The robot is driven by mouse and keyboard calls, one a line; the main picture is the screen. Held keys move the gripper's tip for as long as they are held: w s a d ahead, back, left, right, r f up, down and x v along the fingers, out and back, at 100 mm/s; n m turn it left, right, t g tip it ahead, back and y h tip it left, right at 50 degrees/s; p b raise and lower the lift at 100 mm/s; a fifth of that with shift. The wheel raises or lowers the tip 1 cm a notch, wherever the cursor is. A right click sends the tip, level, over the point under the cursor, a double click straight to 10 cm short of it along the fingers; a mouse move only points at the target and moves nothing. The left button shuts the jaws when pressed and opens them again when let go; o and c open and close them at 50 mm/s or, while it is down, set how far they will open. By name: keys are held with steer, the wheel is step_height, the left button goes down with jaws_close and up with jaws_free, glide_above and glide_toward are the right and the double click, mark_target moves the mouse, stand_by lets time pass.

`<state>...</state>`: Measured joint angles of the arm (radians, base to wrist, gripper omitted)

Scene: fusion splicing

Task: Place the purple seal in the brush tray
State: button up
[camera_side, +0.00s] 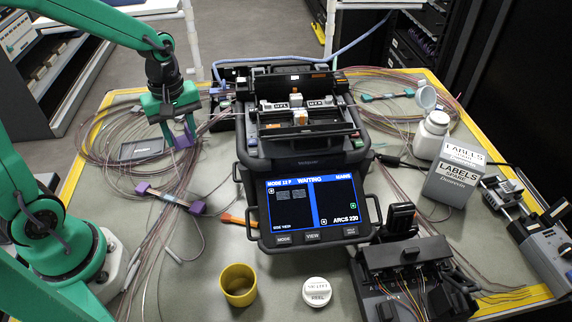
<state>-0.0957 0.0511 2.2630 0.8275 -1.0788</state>
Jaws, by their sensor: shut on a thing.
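My gripper (178,139) is at the upper left of the mat, pointing down with its green fingers shut on a small purple piece, the purple seal (183,136). The fingers hide part of the seal. A flat dark grey tray-like piece (141,149) with a small label lies just left of the fingers; it may be the brush tray, but I cannot read the label. Whether the seal touches anything below is not clear.
Looped fibre cables surround the gripper, with a purple-ended connector (150,190) below. The splicer (305,160) stands to the right. A yellow cup (238,286) and a white round lid (317,291) stand in front. A labels box (455,175) is at right.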

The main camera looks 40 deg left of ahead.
steer(key=s+a+n, duration=0.1)
steer(key=a+n, duration=0.3)
steer(key=a, duration=0.3)
steer(key=shift+s+r+n, duration=0.2)
steer(key=shift+s+n, duration=0.1)
steer(key=shift+s, duration=0.05)
glide_above(142, 150)
step_height(142, 150, down, 7)
steer(key=shift+f, duration=0.1)
steer(key=shift+f, duration=1.9)
steer(key=shift+f, duration=0.15)
steer(key=o, duration=0.7)
